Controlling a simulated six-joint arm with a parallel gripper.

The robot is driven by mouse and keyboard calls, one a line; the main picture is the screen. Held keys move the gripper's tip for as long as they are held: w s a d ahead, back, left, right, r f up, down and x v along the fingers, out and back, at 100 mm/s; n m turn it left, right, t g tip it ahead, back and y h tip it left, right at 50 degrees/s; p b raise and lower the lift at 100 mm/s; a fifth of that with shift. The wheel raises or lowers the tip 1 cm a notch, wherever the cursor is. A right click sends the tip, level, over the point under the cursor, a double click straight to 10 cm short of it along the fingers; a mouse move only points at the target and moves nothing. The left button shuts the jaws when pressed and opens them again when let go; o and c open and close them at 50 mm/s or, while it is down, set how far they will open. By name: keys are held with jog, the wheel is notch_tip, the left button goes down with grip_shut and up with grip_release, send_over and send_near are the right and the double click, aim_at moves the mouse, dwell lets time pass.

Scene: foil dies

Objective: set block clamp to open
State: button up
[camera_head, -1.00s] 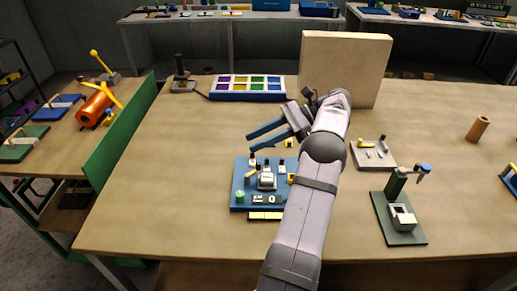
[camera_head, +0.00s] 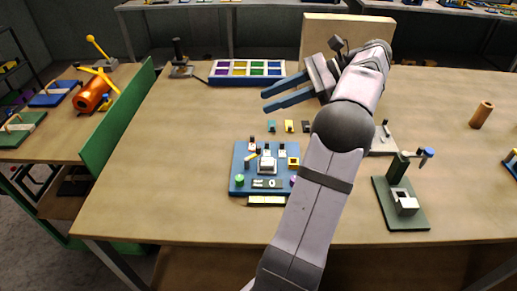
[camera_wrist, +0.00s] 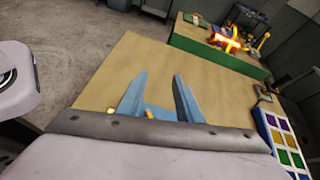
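A blue board (camera_head: 239,183) lies near the table's middle. It carries a grey-white block fixture (camera_head: 267,165) with a small yellow lever beside it, a green knob (camera_head: 239,180), and several small parts. To its right, a dark green stand (camera_head: 405,217) holds a white square frame and a blue-tipped arm (camera_head: 427,153). No label shows which one is the block clamp, and its open or shut state is too small to tell. My gripper (camera_head: 267,100) is open and empty, raised above the table beyond the blue board. Its two blue fingers show apart in the wrist view (camera_wrist: 159,76).
A tray of coloured compartments (camera_head: 246,81) and a tan upright panel (camera_head: 318,30) stand at the back. Teal, yellow and dark small pieces (camera_head: 289,126) lie behind the blue board. A brown cylinder (camera_head: 481,115) stands right. The table's left part is clear.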

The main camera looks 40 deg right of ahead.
jog(key=s+a+r+m+t, duration=0.1)
jog(key=a+r+m+t, duration=0.1)
jog(key=a+t, duration=0.15)
jog(key=m+t+h+b, duration=0.1)
jog(key=m+h, duration=1)
jog(key=m, duration=0.1)
send_near(260, 147)
jog(key=x, duration=0.3)
jog(key=shift+w+a, duration=0.15)
jog(key=shift+a, duration=0.1)
jog(key=shift+d+f+n, duration=0.1)
jog(key=shift+f+n, duration=0.1)
jog(key=shift+n, duration=0.1)
jog(key=shift+x, duration=3.55)
jog(key=shift+d+r, duration=0.1)
grip_shut()
